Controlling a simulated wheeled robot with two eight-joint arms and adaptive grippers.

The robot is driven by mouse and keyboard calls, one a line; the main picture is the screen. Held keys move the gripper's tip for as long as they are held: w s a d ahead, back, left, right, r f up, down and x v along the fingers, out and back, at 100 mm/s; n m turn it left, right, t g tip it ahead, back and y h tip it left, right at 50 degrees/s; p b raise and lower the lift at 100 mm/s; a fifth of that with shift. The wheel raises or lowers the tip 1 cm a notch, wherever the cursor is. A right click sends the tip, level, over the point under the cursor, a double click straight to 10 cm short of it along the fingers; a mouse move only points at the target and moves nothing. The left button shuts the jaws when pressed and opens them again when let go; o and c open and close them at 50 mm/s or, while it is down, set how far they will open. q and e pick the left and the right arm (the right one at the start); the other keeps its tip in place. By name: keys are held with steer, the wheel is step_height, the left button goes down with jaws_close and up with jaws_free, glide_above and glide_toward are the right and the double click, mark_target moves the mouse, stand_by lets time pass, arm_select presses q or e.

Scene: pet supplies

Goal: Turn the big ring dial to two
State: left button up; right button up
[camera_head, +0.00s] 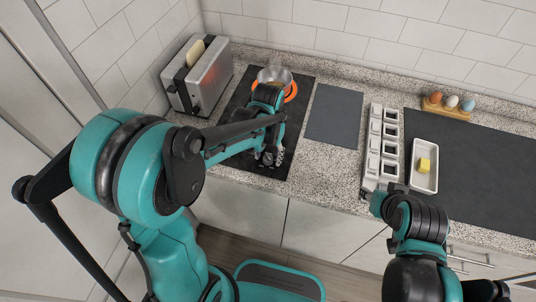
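A black cooktop (240,112) lies on the counter, with an orange-red ring (291,91) showing around a metal bowl (274,75) at its back. My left gripper (268,158) points down over the front part of the cooktop. A small grey, light-marked part (280,156) shows beside its fingertips; I cannot tell whether it is the big ring dial. No dial numbers can be read, and the gripper and arm cover much of this area. Whether the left fingers are open or shut is unclear. My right gripper (378,198) is at the counter's front edge, its fingers too small to read.
A toaster (205,82) with bread stands left of the cooktop. A grey mat (334,115) lies bare to its right. Further right are a column of white-framed containers (374,150), a white tray (424,182) with a yellow block, and an egg holder (447,110).

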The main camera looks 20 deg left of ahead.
mark_target(268, 156)
arm_select(q)
steer(key=shift+r, duration=0.1)
step_height(268, 156, up, 12)
stand_by(0.5)
stand_by(0.4)
steer(key=s+a+f+t, duration=0.1)
steer(key=s+a+t, duration=0.1)
steer(key=s, duration=0.3)
steer(key=s+a+n+t, duration=0.1)
steer(key=s+a+t, duration=0.1)
steer(key=s+t, duration=0.3)
steer(key=shift+s+a+f, duration=0.4)
steer(key=shift+s, duration=0.15)
